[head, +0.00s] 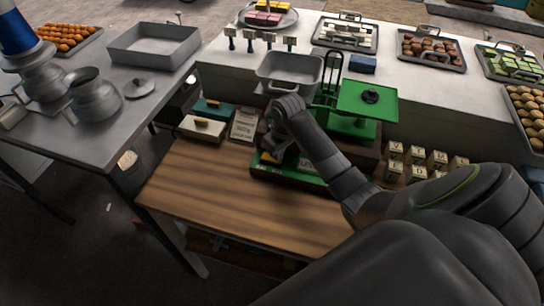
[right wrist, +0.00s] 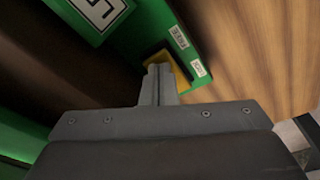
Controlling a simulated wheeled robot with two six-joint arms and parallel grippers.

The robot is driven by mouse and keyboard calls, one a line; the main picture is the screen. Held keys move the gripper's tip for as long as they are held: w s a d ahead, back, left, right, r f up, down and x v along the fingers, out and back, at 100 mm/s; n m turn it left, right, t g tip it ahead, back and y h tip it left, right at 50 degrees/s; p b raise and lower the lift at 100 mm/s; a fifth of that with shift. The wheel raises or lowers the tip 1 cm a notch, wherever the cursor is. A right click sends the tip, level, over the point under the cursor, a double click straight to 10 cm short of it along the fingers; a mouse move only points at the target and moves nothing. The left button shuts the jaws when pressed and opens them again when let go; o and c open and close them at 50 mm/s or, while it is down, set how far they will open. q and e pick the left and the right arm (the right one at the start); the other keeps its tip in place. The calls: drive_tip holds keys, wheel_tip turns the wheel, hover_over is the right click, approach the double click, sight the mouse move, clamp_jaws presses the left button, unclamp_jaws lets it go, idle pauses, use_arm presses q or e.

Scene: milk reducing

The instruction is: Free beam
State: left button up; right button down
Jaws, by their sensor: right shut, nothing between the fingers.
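A green balance scale stands on a dark base on the wooden table. A grey pan (head: 288,70) sits at the left. My right gripper (head: 272,157) is low at the front left of the scale, over its green lower part. In the right wrist view the right gripper (right wrist: 158,72) is shut and empty, with its tips at a yellow part (right wrist: 180,72) on the green base; whether they touch is unclear. The beam itself is mostly hidden. My left gripper is not in view.
Several small labelled blocks (head: 437,160) stand right of the scale. A white box (head: 202,130) and a card (head: 244,124) lie left of it. The wooden tabletop (head: 215,190) in front is clear.

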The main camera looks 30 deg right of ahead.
wheel_tip(320, 180, up, 3)
drive_tip(key=shift+f+p, duration=0.2)
drive_tip(key=shift+p, duration=0.85)
drive_tip(key=shift+r, duration=0.2)
wheel_tip(320, 180, up, 4)
